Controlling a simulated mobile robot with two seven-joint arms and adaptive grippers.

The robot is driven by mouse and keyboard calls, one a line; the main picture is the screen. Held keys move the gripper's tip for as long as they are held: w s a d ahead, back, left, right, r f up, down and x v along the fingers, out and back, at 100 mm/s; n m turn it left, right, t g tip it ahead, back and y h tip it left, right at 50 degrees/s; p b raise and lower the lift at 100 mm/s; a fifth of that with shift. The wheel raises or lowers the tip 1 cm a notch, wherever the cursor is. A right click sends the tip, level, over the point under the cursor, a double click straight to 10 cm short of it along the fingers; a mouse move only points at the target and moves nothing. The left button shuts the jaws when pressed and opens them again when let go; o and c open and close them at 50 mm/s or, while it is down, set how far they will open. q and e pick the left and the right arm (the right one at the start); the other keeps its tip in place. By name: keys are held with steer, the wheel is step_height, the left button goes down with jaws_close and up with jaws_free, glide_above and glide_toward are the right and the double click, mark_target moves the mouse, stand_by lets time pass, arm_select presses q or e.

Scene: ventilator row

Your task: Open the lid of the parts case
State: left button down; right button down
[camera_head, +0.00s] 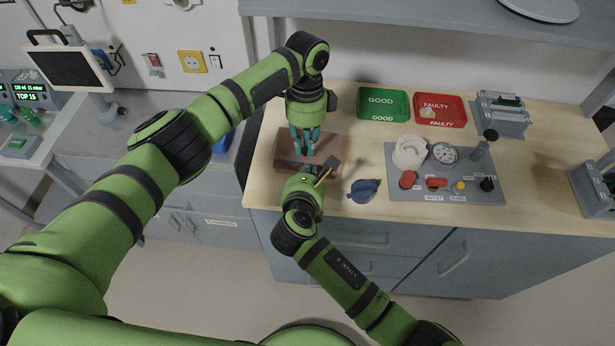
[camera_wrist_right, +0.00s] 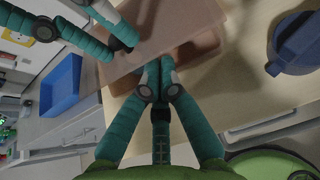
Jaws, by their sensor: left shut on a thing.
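The parts case (camera_head: 275,150) is a brown box at the left end of the wooden worktop. Its brown top panel also shows in the right wrist view (camera_wrist_right: 165,28), over a second brown layer. Whether the lid is raised is hard to tell. My left gripper (camera_head: 304,151) comes down from above, shut on the case; its fingers show at the upper left of the wrist view (camera_wrist_right: 118,48). My right gripper (camera_wrist_right: 157,72) has its fingertips together at the near edge of the case. In the head view my right wrist hides part of the case's front.
A blue object (camera_head: 364,190) lies just right of the case. A grey panel of parts (camera_head: 450,160) is further right. Green (camera_head: 382,104) and red (camera_head: 440,110) trays stand behind it. A shelf (camera_head: 430,25) overhangs the back. A blue bin (camera_wrist_right: 60,85) is left of the case.

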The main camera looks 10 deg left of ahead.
steer(key=shift+w, duration=0.15)
steer(key=shift+w+r, duration=0.15)
steer(key=shift+r, duration=0.8)
arm_select(q)
steer(key=c, duration=1.2)
jaws_free()
steer(key=shift+s+f, duration=0.1)
